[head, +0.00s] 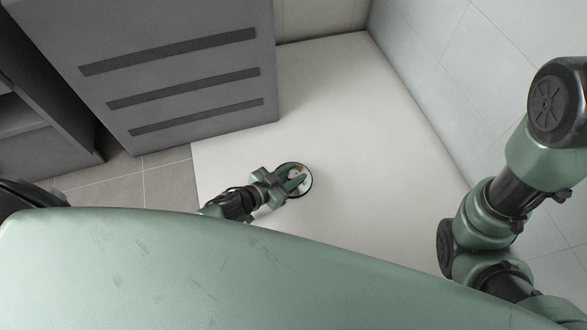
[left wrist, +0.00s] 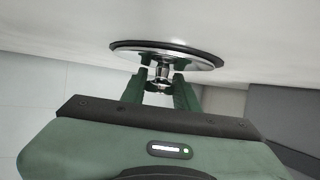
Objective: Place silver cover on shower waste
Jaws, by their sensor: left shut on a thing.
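The silver cover (head: 302,186) is a shiny round disc at the shower waste on the white shower floor. A dark ring (left wrist: 125,44), which looks like the rim of the waste, shows around the cover's edge. In the left wrist view the cover (left wrist: 185,58) lies close against this ring; I cannot tell whether it is fully seated. My left gripper (head: 293,181) is shut on the small knob under its fingertips, which also show in the left wrist view (left wrist: 161,80). The waste opening is hidden by the cover. My right gripper is out of view.
The white shower tray (head: 370,120) is clear around the waste. A grey cabinet with dark slots (head: 165,45) stands at its upper left. Tiled walls (head: 450,60) bound the right side. Grey floor tiles (head: 150,180) lie left of the tray.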

